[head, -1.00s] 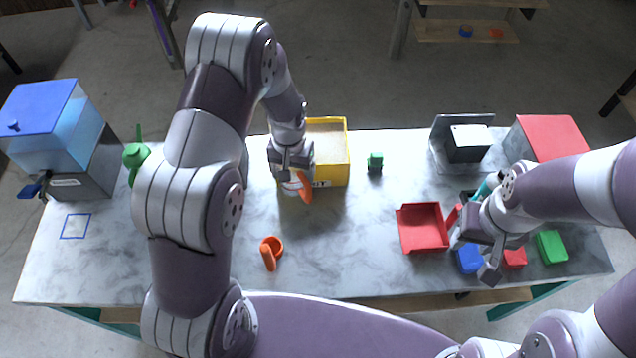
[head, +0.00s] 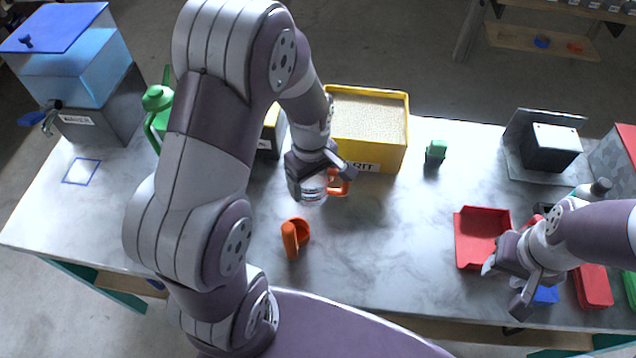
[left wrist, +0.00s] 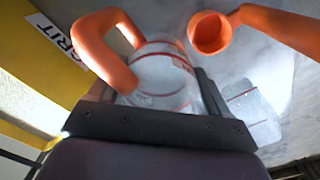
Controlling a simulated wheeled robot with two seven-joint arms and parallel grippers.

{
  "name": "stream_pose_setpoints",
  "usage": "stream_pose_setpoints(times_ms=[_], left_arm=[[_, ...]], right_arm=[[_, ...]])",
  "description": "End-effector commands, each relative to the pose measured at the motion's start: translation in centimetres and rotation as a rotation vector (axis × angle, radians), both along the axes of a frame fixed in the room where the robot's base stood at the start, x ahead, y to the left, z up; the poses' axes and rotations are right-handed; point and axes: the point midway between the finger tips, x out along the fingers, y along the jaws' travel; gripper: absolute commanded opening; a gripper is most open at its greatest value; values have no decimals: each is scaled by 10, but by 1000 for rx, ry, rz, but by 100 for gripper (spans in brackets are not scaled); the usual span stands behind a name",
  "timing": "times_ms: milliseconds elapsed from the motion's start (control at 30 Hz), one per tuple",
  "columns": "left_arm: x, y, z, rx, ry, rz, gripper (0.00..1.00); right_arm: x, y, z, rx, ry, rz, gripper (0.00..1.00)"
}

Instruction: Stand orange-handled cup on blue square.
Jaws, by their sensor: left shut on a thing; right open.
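The clear cup (head: 312,190) with the orange handle (head: 340,183) is in my left gripper (head: 316,172), above the table in front of the yellow grit bin. In the left wrist view the clear cup (left wrist: 165,78) sits between the fingers, its orange handle (left wrist: 105,50) to the left. My left gripper is shut on the cup. The blue square (head: 81,171) is an outline on the table at the far left, empty, before the water dispenser. My right gripper (head: 506,284) is open beside the red tray; its hold area is partly hidden.
A water dispenser (head: 85,90) with a tap stands behind the square. A green can (head: 158,110) stands right of it, partly behind my arm. The yellow grit bin (head: 375,135), an orange scoop-like cup (head: 296,238) and a red tray (head: 478,236) are on the table.

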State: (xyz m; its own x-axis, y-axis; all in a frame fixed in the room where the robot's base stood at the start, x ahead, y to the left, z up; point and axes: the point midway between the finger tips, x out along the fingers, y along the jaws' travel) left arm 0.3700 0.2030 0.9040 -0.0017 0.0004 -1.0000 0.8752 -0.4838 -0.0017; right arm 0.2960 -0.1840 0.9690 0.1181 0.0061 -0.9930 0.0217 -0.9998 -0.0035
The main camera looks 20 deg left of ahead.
Motion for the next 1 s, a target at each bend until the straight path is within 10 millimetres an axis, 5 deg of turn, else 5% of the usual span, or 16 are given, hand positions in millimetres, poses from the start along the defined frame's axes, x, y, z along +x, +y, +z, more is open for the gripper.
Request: stream_pose_setpoints(times_ms=[167,433,833,867,900,1000], left_arm=[[25,21,-19,0,0,0,47],[29,24,-59,0,1,-3,47],[29,23,-66,0,-1,-3,47],[29,23,-67,0,-2,-3,81],[29,23,-66,0,-2,-3,94],[29,23,-66,0,-2,-3,100]], right_arm=[[0,0,1,0,0,0,43],[0,0,2,0,0,0,43],[0,0,-1,0,0,0,43],[0,0,-1,0,1,0,43],[0,0,0,0,0,0,43],[0,0,0,0,0,0,43]])
